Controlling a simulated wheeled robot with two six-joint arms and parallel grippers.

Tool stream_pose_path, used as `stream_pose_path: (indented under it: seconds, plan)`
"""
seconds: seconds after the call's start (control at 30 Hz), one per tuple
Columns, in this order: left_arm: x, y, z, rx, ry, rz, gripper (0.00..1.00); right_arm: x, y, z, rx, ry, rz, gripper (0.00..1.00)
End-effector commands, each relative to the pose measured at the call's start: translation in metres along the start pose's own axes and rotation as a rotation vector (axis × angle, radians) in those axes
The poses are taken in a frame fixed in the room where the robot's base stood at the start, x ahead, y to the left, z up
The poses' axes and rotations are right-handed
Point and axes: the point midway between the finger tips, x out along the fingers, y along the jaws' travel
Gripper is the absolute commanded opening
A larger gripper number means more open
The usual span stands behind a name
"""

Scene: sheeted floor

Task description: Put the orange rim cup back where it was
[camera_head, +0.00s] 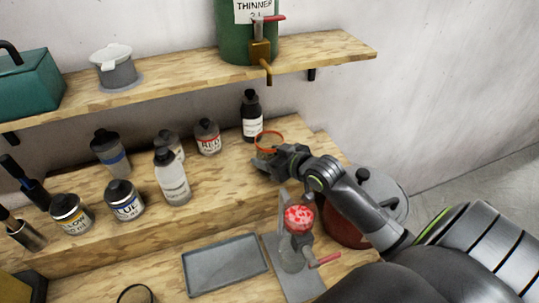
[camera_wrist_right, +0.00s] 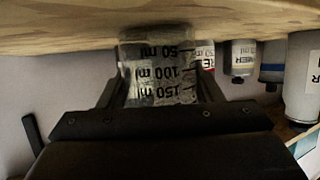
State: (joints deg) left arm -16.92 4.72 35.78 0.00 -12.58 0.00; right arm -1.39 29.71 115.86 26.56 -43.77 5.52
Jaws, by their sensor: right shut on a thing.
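The orange rim cup (camera_head: 268,143) is a clear cup on the upper bench step, right of the black-capped dark bottle. My right gripper (camera_head: 264,162) is shut around the cup's sides. In the right wrist view the picture is upside down, and the cup (camera_wrist_right: 158,70) shows between both fingers with its 50, 100 and 150 ml marks. Its base meets the wooden surface in that view, or nearly so; I cannot tell if it bears its weight. The cup looks upright. My left gripper is not in view.
Several paint bottles stand left of the cup, the nearest being the dark bottle (camera_head: 251,118). A green thinner can (camera_head: 235,40) with a tap sits on the shelf above. Below are a grey tray (camera_head: 224,266), a stand holding red contents (camera_head: 299,218) and a red pot (camera_head: 345,230).

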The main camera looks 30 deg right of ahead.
Motion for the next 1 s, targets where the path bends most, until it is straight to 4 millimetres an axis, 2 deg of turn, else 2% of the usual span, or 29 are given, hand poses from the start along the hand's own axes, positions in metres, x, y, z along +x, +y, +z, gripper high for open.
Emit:
stream_pose_path:
  seconds: [0.07,0.1,0.27,0.67,0.77,1.0]
  plan:
    - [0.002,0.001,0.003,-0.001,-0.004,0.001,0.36,0.001,0.0,0.003,0.0,0.0,0.0,0.35]
    - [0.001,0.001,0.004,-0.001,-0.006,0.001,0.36,0.001,0.0,0.003,0.0,0.0,0.0,0.62]
    - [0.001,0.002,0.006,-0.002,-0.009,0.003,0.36,0.001,0.0,0.002,0.0,0.0,0.0,0.81]
    - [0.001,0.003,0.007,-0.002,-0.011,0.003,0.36,-0.006,0.001,0.0,-0.003,0.0,0.001,0.81]
    - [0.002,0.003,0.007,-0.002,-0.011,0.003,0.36,-0.018,0.001,0.001,-0.005,0.0,0.001,0.81]
    - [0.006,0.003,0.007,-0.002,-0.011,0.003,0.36,-0.065,0.0,0.001,-0.008,-0.003,-0.001,0.81]
